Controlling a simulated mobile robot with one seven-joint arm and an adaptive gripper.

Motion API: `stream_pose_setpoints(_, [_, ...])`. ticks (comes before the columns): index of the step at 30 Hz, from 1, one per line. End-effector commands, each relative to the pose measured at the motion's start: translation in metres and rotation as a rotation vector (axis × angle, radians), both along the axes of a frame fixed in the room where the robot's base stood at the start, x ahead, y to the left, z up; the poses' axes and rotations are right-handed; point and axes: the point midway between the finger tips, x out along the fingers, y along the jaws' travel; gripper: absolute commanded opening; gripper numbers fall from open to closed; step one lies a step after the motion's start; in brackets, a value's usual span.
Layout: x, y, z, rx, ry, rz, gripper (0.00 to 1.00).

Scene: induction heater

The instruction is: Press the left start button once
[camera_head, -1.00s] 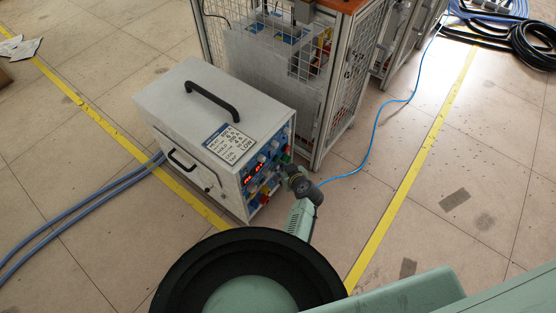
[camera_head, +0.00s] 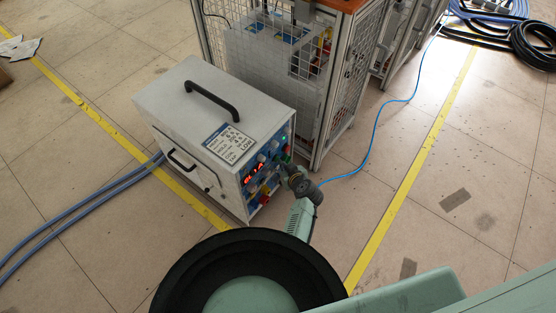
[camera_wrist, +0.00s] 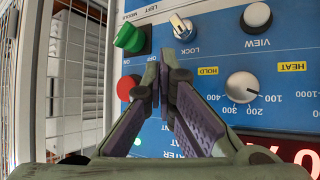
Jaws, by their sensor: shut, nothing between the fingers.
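The heater box (camera_head: 185,95) is a white cabinet with a black top handle, and its blue control panel (camera_head: 262,165) faces my gripper. In the wrist view the panel (camera_wrist: 200,70) shows upside down, with a green knob (camera_wrist: 129,38), a red button (camera_wrist: 126,88), a white switch (camera_wrist: 182,27), a white button (camera_wrist: 257,16) and a white dial (camera_wrist: 241,87). My gripper (camera_wrist: 160,68) is shut and empty, its tips in front of the panel beside the red button. I cannot tell whether they touch it. No start label is readable; my fingers hide part of the panel.
A mesh-sided metal frame (camera_head: 345,85) stands close beside the box and shows at the left in the wrist view. A thin blue cable (camera_head: 372,150) runs along the floor. Blue hoses (camera_head: 80,210) leave the box at the left. Floor at the right is mostly clear.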

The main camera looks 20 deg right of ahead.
Motion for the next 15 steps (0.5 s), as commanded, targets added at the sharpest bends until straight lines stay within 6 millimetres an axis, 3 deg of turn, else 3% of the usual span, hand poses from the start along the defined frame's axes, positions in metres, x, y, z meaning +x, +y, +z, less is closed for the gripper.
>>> stream_pose_setpoints(15, [-0.0100,-0.0072,-0.0003,0.000,0.001,0.000,0.00])
